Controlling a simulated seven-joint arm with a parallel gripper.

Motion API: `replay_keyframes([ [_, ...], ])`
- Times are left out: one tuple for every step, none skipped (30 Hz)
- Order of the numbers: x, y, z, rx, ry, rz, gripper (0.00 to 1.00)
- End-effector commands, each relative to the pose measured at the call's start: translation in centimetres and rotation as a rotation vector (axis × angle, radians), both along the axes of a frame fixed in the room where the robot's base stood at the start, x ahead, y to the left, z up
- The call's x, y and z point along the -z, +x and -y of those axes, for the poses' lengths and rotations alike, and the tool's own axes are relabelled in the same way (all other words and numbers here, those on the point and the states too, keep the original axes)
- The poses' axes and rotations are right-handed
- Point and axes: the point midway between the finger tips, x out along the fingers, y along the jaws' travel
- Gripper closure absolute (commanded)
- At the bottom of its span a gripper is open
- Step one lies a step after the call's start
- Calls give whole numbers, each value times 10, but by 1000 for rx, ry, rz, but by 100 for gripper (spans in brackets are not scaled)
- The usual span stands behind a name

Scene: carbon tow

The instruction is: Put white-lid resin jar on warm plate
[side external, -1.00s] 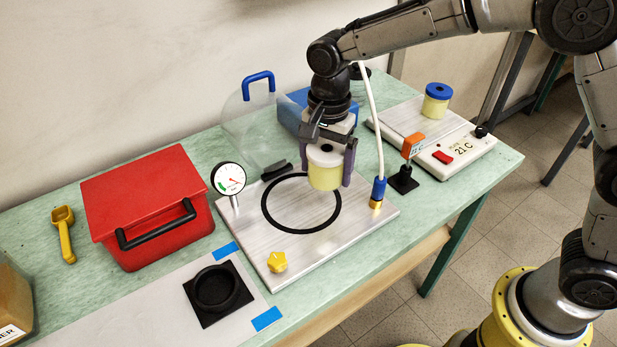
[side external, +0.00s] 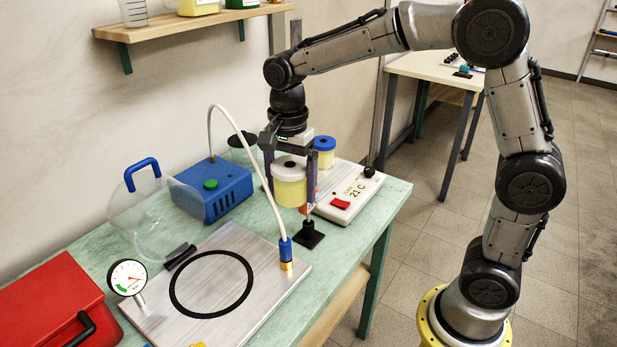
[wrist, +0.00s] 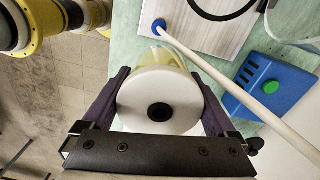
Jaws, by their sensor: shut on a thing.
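My gripper (side external: 291,185) is shut on the white-lid resin jar (side external: 289,188), a pale yellow jar held upright in the air. In the wrist view the jar's white lid (wrist: 158,101) with a dark centre sits between the two fingers. The warm plate (side external: 347,192), a white box with a red switch, a black knob and a "21 C" display, is behind and to the right of the held jar. The jar and gripper hide part of its metal top. A blue-lid jar (side external: 324,152) stands at the warm plate's far end.
A white hose (side external: 243,135) arches close to the gripper's left, down to a fitting on the metal base plate (side external: 240,320). A blue pump (side external: 214,190) and clear dome (side external: 150,212) stand to the left. A small black-based stand (side external: 309,234) is just in front of the warm plate.

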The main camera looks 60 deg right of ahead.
Motion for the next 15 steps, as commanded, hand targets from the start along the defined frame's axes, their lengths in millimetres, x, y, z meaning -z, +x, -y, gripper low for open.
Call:
replay_keyframes([
  [-2, 5, 24, 63, 0, 4, 84],
  [-3, 6, 36, 95, 0, 4, 84],
  [-4, 8, 53, 137, 0, 4, 84],
  [-5, 8, 65, 168, 0, 5, 84],
  [-6, 9, 76, 197, 0, 6, 84],
  [-7, 8, 91, 236, 0, 7, 84],
  [-7, 8, 102, 262, 0, 8, 84],
  [-8, 7, 111, 287, 0, 9, 84],
  [-8, 6, 123, 317, 0, 10, 84],
  [-8, 4, 131, 337, -1, 11, 84],
  [-8, 3, 138, 356, -1, 11, 84],
  [-8, 1, 146, 377, -1, 11, 84],
  [-7, 0, 151, 389, -1, 10, 84],
  [-7, -1, 155, 401, -1, 10, 84],
  [-7, -3, 160, 412, -1, 9, 84],
])
